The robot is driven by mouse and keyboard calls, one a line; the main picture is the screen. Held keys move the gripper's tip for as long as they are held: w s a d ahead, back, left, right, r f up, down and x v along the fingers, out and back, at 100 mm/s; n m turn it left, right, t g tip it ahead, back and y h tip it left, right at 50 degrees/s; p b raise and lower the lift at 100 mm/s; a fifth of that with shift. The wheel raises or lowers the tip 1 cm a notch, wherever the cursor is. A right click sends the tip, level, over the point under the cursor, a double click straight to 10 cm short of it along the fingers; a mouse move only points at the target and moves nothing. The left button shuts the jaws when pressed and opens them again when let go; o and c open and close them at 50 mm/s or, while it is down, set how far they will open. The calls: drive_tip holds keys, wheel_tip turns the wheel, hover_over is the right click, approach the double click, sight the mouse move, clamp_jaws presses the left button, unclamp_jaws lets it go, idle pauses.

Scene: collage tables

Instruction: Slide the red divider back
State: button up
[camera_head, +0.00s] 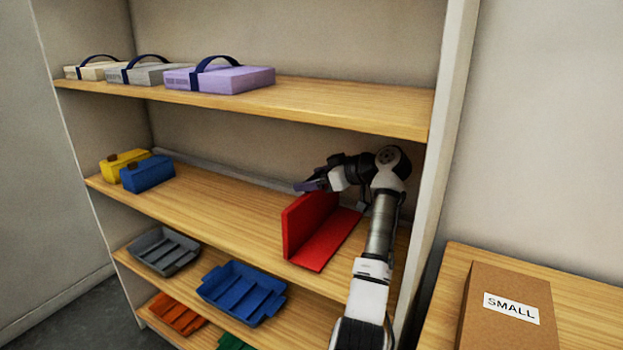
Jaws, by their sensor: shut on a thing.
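The red divider (306,226) stands on the right half of the middle shelf (230,212). It has an upright plate and a flat foot that lies on the shelf and reaches to the shelf's front edge. My gripper (308,186) is at the top edge of the upright plate, shut on it. The fingertips are small in the picture, and my arm hides part of the shelf to the right of the divider.
A yellow box (122,163) and a blue box (148,175) stand at the shelf's left end. The shelf between them and the divider is clear. Strapped cases (232,80) sit on the shelf above, trays (243,290) below. A cardboard box (507,325) stands at right.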

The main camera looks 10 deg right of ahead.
drive_tip(key=o, duration=1.3)
drive_tip(key=shift+s+d+r, duration=0.1)
